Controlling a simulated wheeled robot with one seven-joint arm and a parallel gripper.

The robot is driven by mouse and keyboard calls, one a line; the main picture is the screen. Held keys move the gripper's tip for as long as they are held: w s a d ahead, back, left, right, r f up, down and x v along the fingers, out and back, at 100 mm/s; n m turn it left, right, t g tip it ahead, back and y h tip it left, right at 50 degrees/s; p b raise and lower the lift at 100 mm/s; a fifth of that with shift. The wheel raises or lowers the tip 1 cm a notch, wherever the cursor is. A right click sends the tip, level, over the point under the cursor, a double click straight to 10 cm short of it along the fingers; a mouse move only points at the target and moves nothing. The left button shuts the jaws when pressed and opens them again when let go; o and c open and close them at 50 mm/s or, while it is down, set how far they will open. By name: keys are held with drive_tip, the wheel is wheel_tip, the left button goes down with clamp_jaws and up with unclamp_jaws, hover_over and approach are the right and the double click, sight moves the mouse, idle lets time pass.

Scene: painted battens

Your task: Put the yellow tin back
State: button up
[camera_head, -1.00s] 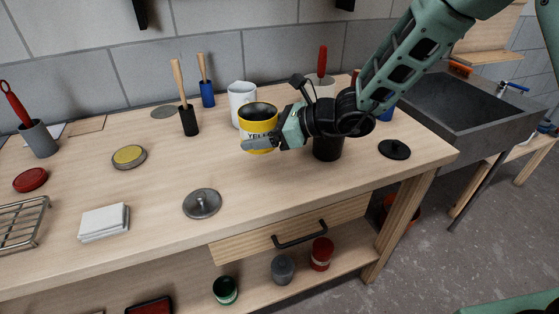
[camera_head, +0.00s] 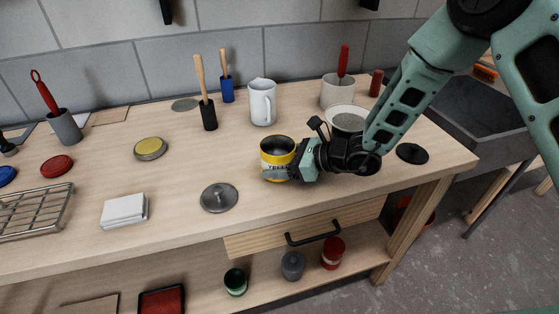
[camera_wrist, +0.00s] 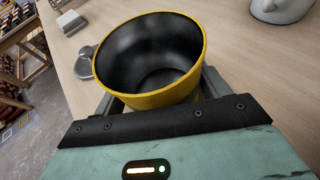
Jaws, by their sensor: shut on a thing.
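The yellow tin (camera_head: 278,146) is an open can with a yellow band, white label and dark inside. My gripper (camera_head: 276,173) is shut on it from the right, over the worktop. The tin is upright or nearly so; I cannot tell whether its base touches the wood. In the wrist view the tin (camera_wrist: 150,98) fills the middle between my fingers and looks empty. A yellow lid (camera_head: 150,149) lies on the bench at the left. A drawer (camera_head: 300,228) under the worktop is closed or nearly so.
A white jug (camera_head: 263,103) stands behind the tin, and a grey knobbed lid (camera_head: 219,198) lies front left. A black lid (camera_head: 412,153) is at the right. Green (camera_head: 235,282), grey (camera_head: 292,265) and red (camera_head: 332,253) tins stand on the lower shelf. Bench between the yellow lid and tin is clear.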

drive_tip(key=shift+f, duration=0.1)
drive_tip(key=o, duration=1.3)
